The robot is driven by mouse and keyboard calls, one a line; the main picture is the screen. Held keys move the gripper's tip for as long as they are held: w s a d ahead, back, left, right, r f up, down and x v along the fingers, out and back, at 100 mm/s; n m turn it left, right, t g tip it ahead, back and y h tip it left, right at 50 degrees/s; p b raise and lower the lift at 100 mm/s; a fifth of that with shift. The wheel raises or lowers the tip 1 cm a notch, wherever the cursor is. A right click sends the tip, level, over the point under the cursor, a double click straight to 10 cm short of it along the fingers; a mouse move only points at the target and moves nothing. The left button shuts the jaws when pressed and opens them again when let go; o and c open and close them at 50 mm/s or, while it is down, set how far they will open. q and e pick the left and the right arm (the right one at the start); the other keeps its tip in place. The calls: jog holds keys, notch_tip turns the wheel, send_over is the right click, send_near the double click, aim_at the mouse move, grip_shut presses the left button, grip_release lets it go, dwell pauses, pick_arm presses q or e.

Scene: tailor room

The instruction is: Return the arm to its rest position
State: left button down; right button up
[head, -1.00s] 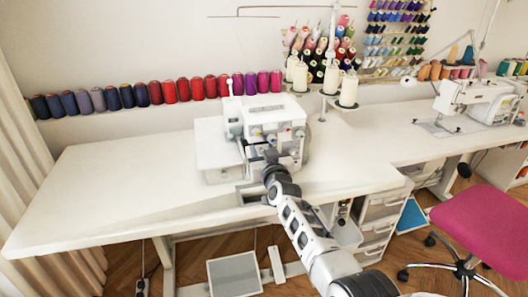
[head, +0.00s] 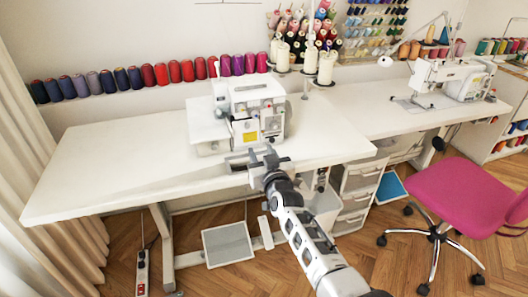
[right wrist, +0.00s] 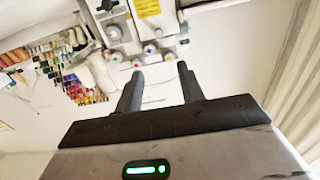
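My right arm reaches up from the lower right in the head view. Its gripper (head: 262,152) is at the front of the white overlock machine (head: 250,112), over the front part of the table. In the right wrist view the two fingers of the right gripper (right wrist: 160,72) stand apart with nothing between them. The machine's front (right wrist: 150,30) shows beyond the fingertips. My left gripper is in neither view.
The white table (head: 110,165) is bare to the left. A second sewing machine (head: 450,80) stands at the right. A pink chair (head: 470,190) and white drawers (head: 357,190) are right of my arm. Thread cones (head: 325,65) stand behind the overlock. A foot pedal plate (head: 228,244) is below.

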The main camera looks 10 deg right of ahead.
jog(key=s+d+f+n+g, duration=0.1)
jog(key=s+f+g, duration=0.15)
jog(key=s, duration=0.35)
jog(key=s+d+f+g+y, duration=0.1)
jog(key=s+f+g, duration=0.15)
jog(key=s, duration=0.35)
jog(key=s+d+f+n+g, duration=0.1)
jog(key=s+f+g, duration=0.1)
jog(key=s+f, duration=0.3)
jog(key=s+d+r+g+h, duration=0.1)
jog(key=s+g, duration=0.1)
jog(key=s, duration=0.7)
jog(key=s+d+r+g, duration=0.2)
jog(key=s+g, duration=0.1)
jog(key=s, duration=0.5)
jog(key=s+d+r+g+h, duration=0.1)
jog(key=s+g, duration=0.1)
jog(key=s, duration=0.7)
jog(key=w+a+f+t+y, duration=0.2)
jog(key=w+a+f+t, duration=0.2)
jog(key=f, duration=0.5)
jog(key=shift+w+a+f+t, duration=0.2)
jog(key=shift+w+a+t, duration=0.2)
jog(key=shift+w+t, duration=0.5)
jog(key=shift+s, duration=0.2)
